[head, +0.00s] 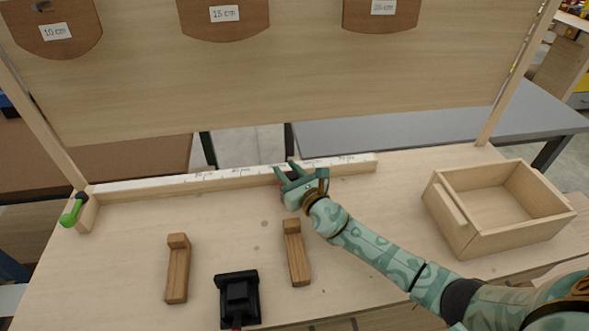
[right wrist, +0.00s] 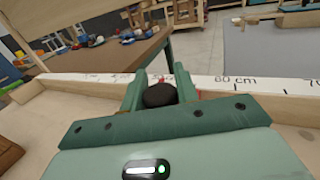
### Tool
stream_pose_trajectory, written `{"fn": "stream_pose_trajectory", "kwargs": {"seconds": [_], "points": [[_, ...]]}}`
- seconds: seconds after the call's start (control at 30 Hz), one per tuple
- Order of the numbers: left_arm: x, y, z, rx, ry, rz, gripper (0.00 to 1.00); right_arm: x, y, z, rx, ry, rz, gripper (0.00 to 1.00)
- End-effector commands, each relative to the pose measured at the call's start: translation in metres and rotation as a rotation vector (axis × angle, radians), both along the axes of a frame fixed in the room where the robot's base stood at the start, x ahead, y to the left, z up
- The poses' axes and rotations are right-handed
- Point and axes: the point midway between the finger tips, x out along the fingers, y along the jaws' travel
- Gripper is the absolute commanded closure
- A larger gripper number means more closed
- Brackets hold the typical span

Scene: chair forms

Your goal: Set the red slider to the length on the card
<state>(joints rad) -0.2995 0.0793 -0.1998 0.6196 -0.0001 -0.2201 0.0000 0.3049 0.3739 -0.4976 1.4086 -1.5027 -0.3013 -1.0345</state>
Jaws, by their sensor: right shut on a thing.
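A long wooden rail (head: 140,193) with a white printed scale runs along the back of the worktable. My right gripper (head: 293,172) is at the rail, right of its middle, shut on the red slider. In the right wrist view a dark round knob (right wrist: 160,95) sits between its fingers, with small bits of red (right wrist: 162,80) behind it; the rest of the slider is hidden. The scale mark 60 cm (right wrist: 236,80) shows right of the fingers there. Cards hang on the board above: 10 cm (head: 56,32), 15 cm (head: 224,13) and a blurred one (head: 383,7). My left gripper is not in view.
A green-handled part (head: 71,213) is at the rail's left end. Two wooden L-shaped pieces (head: 177,275) (head: 297,258) and a black device (head: 238,297) stand in front. An open wooden box (head: 455,232) is at the right. The table left of my right arm is partly clear.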

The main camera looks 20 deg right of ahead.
Motion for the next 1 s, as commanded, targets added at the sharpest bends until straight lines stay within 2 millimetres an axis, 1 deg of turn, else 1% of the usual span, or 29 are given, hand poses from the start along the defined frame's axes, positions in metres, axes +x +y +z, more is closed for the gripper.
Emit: {"fn": "stream_pose_trajectory", "kwargs": {"seconds": [0.07, 0.1, 0.13, 0.17, 0.43, 0.57, 0.67, 0.9, 1.0], "points": [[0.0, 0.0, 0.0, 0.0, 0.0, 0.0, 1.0, 0.0, 0.0, 0.0, -0.001, 0.001, 0.001, 1.0], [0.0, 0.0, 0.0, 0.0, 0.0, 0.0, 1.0, 0.0, 0.0, 0.0, -0.001, 0.0, 0.001, 0.61], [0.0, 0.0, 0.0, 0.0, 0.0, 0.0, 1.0, 0.0, 0.0, 0.0, -0.001, 0.0, 0.001, 0.53], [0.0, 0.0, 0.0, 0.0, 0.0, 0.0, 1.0, 0.0, 0.0, 0.0, -0.001, 0.0, 0.0, 0.49], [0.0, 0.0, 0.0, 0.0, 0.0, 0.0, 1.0, -0.001, -0.001, 0.0, -0.001, 0.0, 0.0, 0.49], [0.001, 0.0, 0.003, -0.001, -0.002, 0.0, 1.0, -0.012, -0.002, 0.0, -0.001, 0.001, 0.0, 0.49], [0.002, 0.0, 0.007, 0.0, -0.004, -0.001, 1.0, -0.032, -0.006, 0.001, -0.001, 0.002, 0.0, 0.49], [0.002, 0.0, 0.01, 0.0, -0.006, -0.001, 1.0, -0.098, -0.016, -0.002, -0.002, 0.004, 0.001, 0.49], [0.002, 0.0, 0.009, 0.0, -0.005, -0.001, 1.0, -0.121, -0.02, -0.002, -0.001, 0.003, 0.001, 0.49]]}}
